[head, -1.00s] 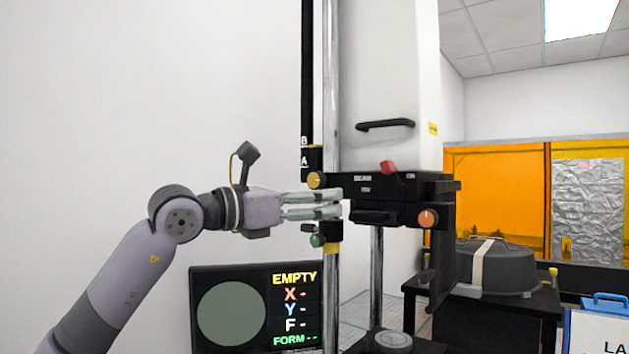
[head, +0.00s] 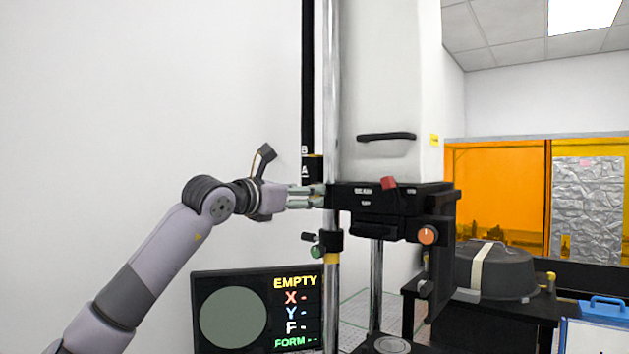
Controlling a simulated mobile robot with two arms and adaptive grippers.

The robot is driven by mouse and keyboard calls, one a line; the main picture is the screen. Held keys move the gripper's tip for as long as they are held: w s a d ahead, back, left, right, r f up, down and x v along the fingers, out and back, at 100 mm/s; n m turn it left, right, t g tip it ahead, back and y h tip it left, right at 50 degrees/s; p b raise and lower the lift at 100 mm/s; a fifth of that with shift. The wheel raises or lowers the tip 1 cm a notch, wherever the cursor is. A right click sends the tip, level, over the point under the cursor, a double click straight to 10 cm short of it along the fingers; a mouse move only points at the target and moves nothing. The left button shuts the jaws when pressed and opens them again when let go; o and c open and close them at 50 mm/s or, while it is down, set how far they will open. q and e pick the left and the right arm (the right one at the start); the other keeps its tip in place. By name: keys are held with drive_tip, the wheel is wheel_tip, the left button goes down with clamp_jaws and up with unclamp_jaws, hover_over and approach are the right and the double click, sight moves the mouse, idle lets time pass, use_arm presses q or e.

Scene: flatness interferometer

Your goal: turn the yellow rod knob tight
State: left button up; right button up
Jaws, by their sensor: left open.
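The yellow rod knob is not visible now; my left gripper (head: 318,195) covers the spot at the left end of the black carriage (head: 385,205). The carriage sits around the upright metal rod (head: 331,110) of the interferometer. My left gripper's fingers point right, at the rod, with their tips at the carriage's left end. The gripper is open; whether its fingers touch the knob cannot be told. My right gripper is not in view.
A green knob (head: 317,252) sits on a black collar below the gripper. The carriage bears a red lever (head: 388,183) and an orange knob (head: 427,236). A screen (head: 257,312) reading EMPTY stands below my arm. A dark round case (head: 495,272) is at right.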

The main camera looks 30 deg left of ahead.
use_arm(q)
drive_tip(key=w+p, duration=0.1)
drive_tip(key=w, duration=0.3)
drive_tip(key=shift+w+d+p, duration=0.2)
drive_tip(key=shift+w+p, duration=0.15)
drive_tip(key=c, duration=1.2)
drive_tip(key=shift+o, duration=0.2)
